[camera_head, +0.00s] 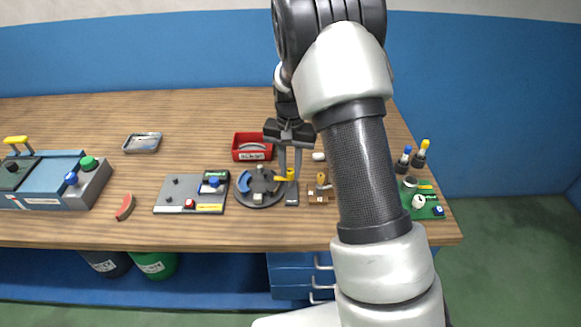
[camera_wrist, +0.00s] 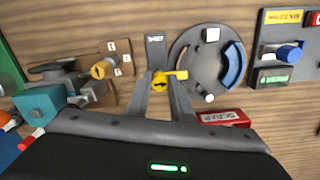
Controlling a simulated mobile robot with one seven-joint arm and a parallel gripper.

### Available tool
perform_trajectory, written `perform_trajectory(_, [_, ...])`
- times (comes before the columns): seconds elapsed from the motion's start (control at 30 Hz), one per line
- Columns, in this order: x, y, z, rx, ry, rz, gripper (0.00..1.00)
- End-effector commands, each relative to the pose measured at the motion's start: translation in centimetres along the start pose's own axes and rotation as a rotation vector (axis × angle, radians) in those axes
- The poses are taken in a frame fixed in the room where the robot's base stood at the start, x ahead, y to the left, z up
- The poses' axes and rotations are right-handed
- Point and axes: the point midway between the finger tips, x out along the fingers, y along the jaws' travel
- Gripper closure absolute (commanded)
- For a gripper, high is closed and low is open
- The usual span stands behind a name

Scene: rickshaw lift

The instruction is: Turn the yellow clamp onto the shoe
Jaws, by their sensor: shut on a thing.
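The yellow clamp (camera_head: 290,174) stands at the right edge of a round dark grey fixture (camera_head: 261,201). It also shows in the wrist view (camera_wrist: 161,80), with its short arm pointing toward the fixture. My gripper (camera_head: 290,176) points down and is shut on the clamp's knob; its fingertips show in the wrist view (camera_wrist: 164,78). A blue curved shoe (camera_head: 244,181) lies on the fixture's far side from the clamp; it shows in the wrist view (camera_wrist: 234,64). I cannot tell what lies directly under the clamp's arm.
A red scrap bin (camera_head: 252,153) stands behind the fixture. A grey board with blue and red parts (camera_head: 177,198) lies to its left. A wooden block with a yellow knob (camera_head: 320,191) stands to the right. A loose red curved piece (camera_head: 125,208) lies farther left, with bare table around it.

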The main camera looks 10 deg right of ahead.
Motion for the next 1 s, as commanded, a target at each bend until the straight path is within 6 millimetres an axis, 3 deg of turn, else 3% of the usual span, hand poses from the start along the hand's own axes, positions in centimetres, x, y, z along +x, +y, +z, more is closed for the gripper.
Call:
perform_trajectory(0.5, [-0.14, -0.05, -0.14, 0.019, 0.004, -0.002, 1.00])
perform_trajectory(0.53, [-0.14, -0.05, -0.14, 0.019, 0.004, -0.002, 0.74])
perform_trajectory(0.6, [-0.13, -0.04, -0.13, 0.019, 0.004, -0.002, 0.62])
perform_trajectory(1.0, [-0.63, -0.04, -0.07, 0.017, 0.002, -0.001, 0.60])
